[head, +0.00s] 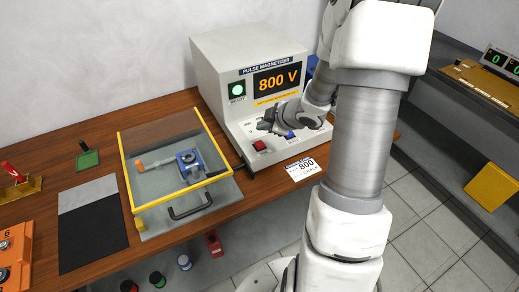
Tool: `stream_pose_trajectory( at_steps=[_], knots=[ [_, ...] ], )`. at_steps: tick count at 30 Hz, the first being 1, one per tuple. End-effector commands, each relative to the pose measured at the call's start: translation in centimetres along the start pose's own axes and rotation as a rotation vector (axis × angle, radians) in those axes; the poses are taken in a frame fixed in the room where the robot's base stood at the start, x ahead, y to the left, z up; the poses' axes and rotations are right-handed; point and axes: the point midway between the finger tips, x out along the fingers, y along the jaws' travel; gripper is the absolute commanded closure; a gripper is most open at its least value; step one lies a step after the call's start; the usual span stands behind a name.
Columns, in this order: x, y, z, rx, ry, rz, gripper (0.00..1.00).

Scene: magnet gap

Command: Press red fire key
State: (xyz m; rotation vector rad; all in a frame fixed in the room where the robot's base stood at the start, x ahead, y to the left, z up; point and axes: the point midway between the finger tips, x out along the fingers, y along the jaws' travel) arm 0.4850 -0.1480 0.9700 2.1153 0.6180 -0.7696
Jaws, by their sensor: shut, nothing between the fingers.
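The pulse magnetizer (230,75) is a pale box on the wooden bench, with an orange "800 V" display (277,82) and a lit green READY lamp (237,90). The red key (260,146) sits on its sloped front panel, low and left. A blue key (290,135) is right of it, partly under my gripper. My gripper (265,126) is shut and empty. In the picture its tip is just above the red key; whether they touch cannot be told, but a small gap seems to show.
A yellow-edged clear guard (180,117) covers a blue fixture (190,163) left of the magnetizer. A white "800" card (301,168) lies at the bench front. A dark mat (92,235) and an orange box (14,256) are further left. A second bench is at right.

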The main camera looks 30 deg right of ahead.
Motion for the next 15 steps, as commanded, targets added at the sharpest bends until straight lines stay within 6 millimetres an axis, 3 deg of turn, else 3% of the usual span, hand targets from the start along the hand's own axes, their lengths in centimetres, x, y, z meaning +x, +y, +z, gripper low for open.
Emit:
stream_pose_trajectory(
  at_steps=[6, 15],
  knots=[
    [2.2, -1.6, 1.6, 0.000, 0.000, -0.001, 1.00],
    [2.9, -2.1, 2.1, -0.001, 0.000, -0.001, 1.00]
  ],
)
